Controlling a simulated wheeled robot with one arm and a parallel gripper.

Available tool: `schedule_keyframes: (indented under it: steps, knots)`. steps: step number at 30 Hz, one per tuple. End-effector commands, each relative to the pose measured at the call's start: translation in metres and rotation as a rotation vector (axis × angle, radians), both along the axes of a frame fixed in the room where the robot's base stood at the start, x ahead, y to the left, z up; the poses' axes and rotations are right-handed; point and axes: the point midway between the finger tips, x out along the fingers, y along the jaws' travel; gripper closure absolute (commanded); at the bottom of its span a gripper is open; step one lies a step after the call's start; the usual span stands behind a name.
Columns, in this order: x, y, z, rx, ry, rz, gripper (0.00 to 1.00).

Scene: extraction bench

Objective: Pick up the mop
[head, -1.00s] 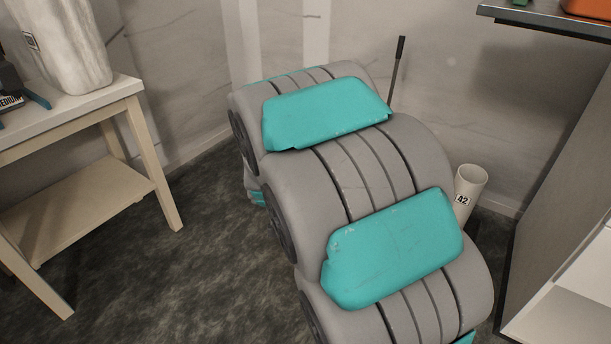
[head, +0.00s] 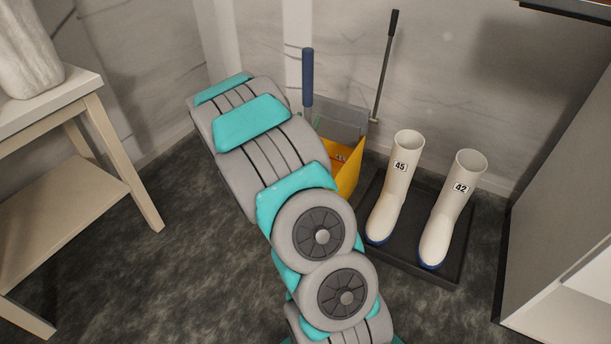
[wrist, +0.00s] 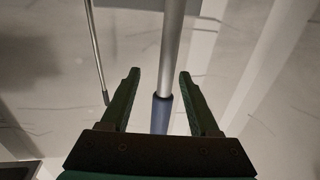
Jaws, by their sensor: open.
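The mop shows as an upright pole with a blue grip (head: 308,76) behind my arm in the head view. Its lower part and head are hidden there. In the wrist view a grey metal pole (wrist: 172,45) with the blue grip (wrist: 161,115) runs down the middle. My gripper (wrist: 159,74) is open, with one dark green finger on each side of the pole in the picture. Gaps show on both sides, and I cannot tell how deep the pole lies between the fingers. The gripper is hidden behind my arm in the head view.
A yellow mop bucket (head: 349,170) with a grey wringer stands by the wall. Its thin lever (head: 384,70) rises to the right. White boots (head: 396,190) stand on a black tray (head: 452,272). A table (head: 95,130) is left and a cabinet (head: 560,225) right.

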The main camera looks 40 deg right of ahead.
Motion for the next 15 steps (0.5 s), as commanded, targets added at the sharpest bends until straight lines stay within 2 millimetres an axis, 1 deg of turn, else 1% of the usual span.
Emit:
schedule_keyframes:
  steps: [1, 5, 12, 15]
  knots:
    - [0.003, -0.005, 0.0, -0.001, -0.001, -0.001, 0.38]
    - [0.009, -0.012, 0.001, -0.001, -0.002, 0.0, 0.38]
    - [0.032, -0.033, 0.002, -0.001, -0.003, 0.001, 0.38]
    - [0.038, -0.042, 0.002, 0.002, -0.003, 0.0, 0.38]
